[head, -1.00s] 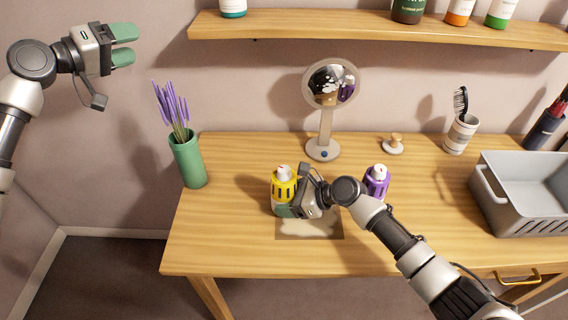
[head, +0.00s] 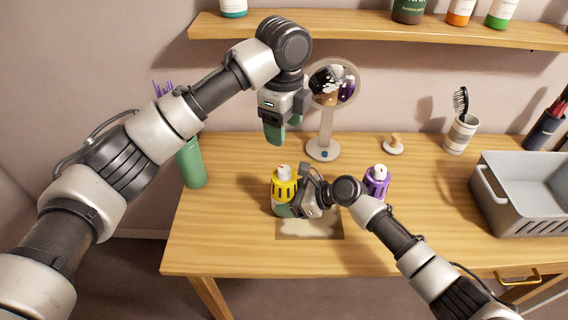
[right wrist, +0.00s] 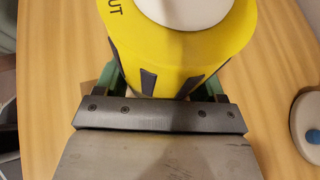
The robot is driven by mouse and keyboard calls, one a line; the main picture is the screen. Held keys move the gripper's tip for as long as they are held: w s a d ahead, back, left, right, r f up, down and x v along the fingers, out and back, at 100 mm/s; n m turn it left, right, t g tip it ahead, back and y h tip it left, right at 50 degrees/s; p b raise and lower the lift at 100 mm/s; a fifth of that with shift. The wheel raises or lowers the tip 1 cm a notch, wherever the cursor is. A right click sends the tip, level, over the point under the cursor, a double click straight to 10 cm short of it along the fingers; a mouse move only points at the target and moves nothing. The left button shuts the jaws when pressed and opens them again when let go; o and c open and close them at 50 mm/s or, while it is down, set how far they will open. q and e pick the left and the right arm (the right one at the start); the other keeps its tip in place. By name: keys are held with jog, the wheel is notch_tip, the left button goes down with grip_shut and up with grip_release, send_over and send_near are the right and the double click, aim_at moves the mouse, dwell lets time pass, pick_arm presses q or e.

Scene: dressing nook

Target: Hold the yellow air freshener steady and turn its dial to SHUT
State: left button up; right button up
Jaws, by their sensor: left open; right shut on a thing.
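The yellow air freshener (head: 284,184) stands upright on the table, with a white dial (head: 283,171) on top. In the right wrist view its yellow body (right wrist: 165,60) fills the upper middle, with the letters "UT" at its upper left and part of the white dial (right wrist: 185,8) at the top edge. My right gripper (head: 287,208) is shut on the lower body of the air freshener, from the right. My left gripper (head: 274,136) is open and empty, pointing down above and behind the air freshener, apart from it.
A purple air freshener (head: 376,182) stands to the right, behind my right arm. A round mirror (head: 324,150) stands behind. A green vase (head: 192,165) is partly hidden by my left arm. A grey basket (head: 530,215) is at the right. A mat (head: 310,229) lies in front.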

aim_at(284, 168)
pick_arm(q)
notch_tip(284, 168, down, 12)
jog(key=shift+f, duration=0.1)
dwell(0.4)
jog(key=c, duration=1)
